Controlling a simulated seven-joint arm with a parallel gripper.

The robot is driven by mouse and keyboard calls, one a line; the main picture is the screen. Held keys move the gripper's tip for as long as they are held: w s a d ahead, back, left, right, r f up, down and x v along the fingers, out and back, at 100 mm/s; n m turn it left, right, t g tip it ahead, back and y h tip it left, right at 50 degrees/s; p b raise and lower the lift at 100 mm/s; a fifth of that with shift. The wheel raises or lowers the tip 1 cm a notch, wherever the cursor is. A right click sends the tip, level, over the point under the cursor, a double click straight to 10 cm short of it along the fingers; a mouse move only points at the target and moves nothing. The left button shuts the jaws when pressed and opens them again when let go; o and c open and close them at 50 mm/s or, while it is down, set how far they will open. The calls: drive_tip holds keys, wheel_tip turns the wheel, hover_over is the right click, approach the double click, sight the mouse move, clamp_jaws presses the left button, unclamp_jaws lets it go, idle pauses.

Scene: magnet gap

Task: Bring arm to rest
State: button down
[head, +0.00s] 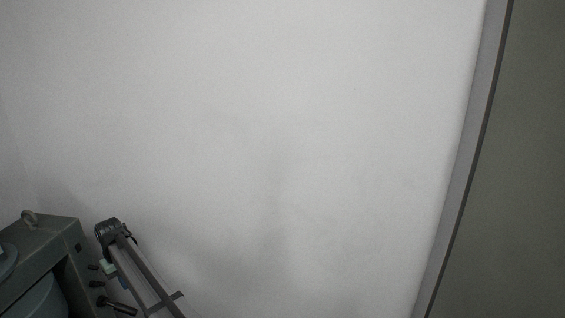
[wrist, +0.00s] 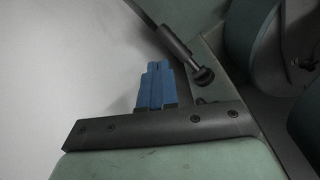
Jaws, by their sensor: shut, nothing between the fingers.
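My gripper (wrist: 156,68) shows in the wrist view, with its blue fingers closed together and nothing between them. The fingers point toward the grey-green machine (wrist: 240,75) and a grey, dark-ended lever (wrist: 178,45) on it. The lever passes near the fingertips; whether they touch I cannot tell. In the head view the machine (head: 50,243) stands at the lower left, with a lifting ring on top and dark handles on its right side. A small blue patch beside those handles appears to be my fingers, but it is too small to be sure.
A plain pale wall (head: 270,130) fills most of the head view. A grey-green panel (head: 510,170) with a dark edge strip stands at the right.

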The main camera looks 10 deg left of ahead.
drive_tip(key=s+d+f+m, duration=0.1)
drive_tip(key=s+d+f, duration=0.3)
drive_tip(key=d+f, duration=0.8)
drive_tip(key=s+d+f+m+g+h, duration=0.15)
drive_tip(key=s+d+f, duration=0.45)
drive_tip(key=d, duration=1)
drive_tip(key=s+d+f+m+y, duration=0.1)
drive_tip(key=s+d+f+m, duration=0.15)
drive_tip(key=d+f, duration=1)
drive_tip(key=s+d+f+m+g, duration=0.2)
drive_tip(key=s+d+f, duration=0.1)
drive_tip(key=s+d, duration=0.5)
drive_tip(key=s+d+f+m+g, duration=0.1)
drive_tip(key=s+d+f, duration=0.3)
drive_tip(key=s+d, duration=0.4)
drive_tip(key=s+d+f+m+g, duration=0.2)
drive_tip(key=s+d, duration=0.6)
drive_tip(key=d, duration=1)
drive_tip(key=shift+s+d+f+m+g, duration=0.15)
drive_tip(key=shift+s+f+m+g, duration=0.25)
drive_tip(key=shift+f+m, duration=0.45)
